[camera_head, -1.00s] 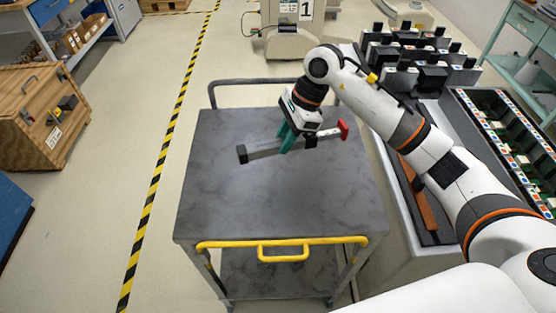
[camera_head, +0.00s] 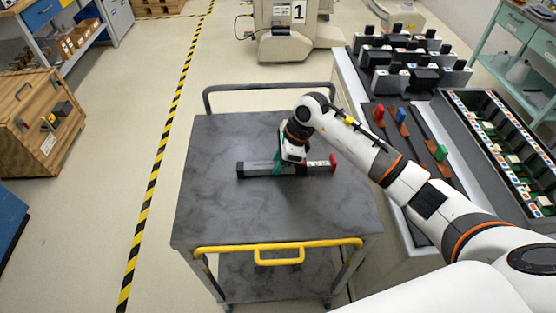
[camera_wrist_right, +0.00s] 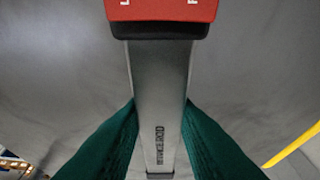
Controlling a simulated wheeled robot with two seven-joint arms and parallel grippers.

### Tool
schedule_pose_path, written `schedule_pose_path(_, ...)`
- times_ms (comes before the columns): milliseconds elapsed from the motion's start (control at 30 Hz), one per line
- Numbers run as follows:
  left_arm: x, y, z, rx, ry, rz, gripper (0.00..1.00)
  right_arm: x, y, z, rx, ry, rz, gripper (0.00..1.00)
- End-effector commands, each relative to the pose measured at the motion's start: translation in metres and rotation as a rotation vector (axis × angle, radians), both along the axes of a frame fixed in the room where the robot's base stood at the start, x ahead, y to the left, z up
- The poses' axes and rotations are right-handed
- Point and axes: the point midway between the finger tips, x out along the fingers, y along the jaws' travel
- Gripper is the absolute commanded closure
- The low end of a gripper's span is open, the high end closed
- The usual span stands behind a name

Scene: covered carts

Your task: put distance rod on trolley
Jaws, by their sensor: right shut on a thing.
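The distance rod (camera_head: 258,169) is a grey bar with a black end at the left and a red end at the right. It lies across the trolley top (camera_head: 225,215), or just above it; I cannot tell if it touches. My right gripper (camera_head: 280,166) is shut on the rod near its middle. The right wrist view shows green fingers on both sides of the rod (camera_wrist_right: 159,90), with lettering on its grey face and the red end at the top. The trolley has a dark grey marbled top and a yellow front handle. My left gripper is not in view.
A workbench (camera_head: 400,225) stands to the right of the trolley, with several black-and-white holders (camera_head: 415,55), coloured-handled tools (camera_head: 390,118) and a long rack (camera_head: 500,140). A wooden crate (camera_head: 30,130) stands at the left. The trolley top around the rod is clear.

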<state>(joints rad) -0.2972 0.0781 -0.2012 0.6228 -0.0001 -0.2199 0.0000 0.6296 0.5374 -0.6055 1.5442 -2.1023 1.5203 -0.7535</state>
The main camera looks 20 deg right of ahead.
Motion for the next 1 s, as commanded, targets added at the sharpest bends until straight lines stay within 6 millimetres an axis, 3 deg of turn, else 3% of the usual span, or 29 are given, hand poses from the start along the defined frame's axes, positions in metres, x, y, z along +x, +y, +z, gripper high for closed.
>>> schedule_pose_path(267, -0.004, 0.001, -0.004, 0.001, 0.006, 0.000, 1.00, 0.001, 0.000, -0.002, 0.001, -0.003, 0.001, 1.00)
schedule_pose_path(300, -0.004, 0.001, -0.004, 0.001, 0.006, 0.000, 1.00, 0.000, 0.000, -0.002, 0.000, -0.002, 0.001, 0.72)
schedule_pose_path(433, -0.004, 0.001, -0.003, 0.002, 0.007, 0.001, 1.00, 0.000, 0.000, -0.001, 0.000, -0.002, 0.001, 0.53)
schedule_pose_path(800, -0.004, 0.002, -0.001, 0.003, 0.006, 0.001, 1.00, 0.000, -0.001, 0.004, 0.000, -0.004, 0.001, 0.53)
schedule_pose_path(1000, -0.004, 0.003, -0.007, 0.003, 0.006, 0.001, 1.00, -0.002, -0.015, 0.036, -0.002, -0.007, 0.000, 0.53)
